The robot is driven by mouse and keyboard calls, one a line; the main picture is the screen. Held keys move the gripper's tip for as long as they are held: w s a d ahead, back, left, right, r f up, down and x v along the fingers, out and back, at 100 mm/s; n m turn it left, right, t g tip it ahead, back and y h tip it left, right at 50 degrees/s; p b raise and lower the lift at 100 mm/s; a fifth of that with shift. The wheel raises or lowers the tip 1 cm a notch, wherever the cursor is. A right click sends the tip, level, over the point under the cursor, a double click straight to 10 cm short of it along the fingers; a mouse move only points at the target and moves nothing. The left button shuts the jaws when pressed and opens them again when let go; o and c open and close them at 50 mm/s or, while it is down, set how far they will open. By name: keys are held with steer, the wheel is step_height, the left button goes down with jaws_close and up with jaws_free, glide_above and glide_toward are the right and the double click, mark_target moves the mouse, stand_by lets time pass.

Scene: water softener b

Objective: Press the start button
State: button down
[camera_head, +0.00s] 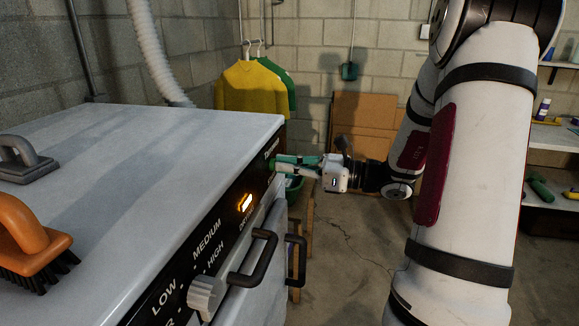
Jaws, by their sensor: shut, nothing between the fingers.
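A white machine (120,155) stands at the left with a black control panel (229,214) along its front. An amber-lit element (245,203) glows on the panel, with small text below it that I cannot read for sure. My gripper (275,163) is shut and empty, its green fingertips at the far end of the panel. I cannot tell whether they touch it. No label reading start can be made out; the part of the panel behind the fingertips is hidden.
A grey knob (206,295) and black handles (252,258) project from the front. An orange brush (30,240) and a grey tool (22,160) lie on top of the machine. Shirts (250,88) hang behind. Open floor (345,255) lies right of the machine.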

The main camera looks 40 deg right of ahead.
stand_by(0.5)
steer(key=p+v, duration=0.2)
steer(key=v, duration=0.3)
steer(key=shift+s+d, duration=0.15)
steer(key=shift+s, duration=0.05)
stand_by(0.9)
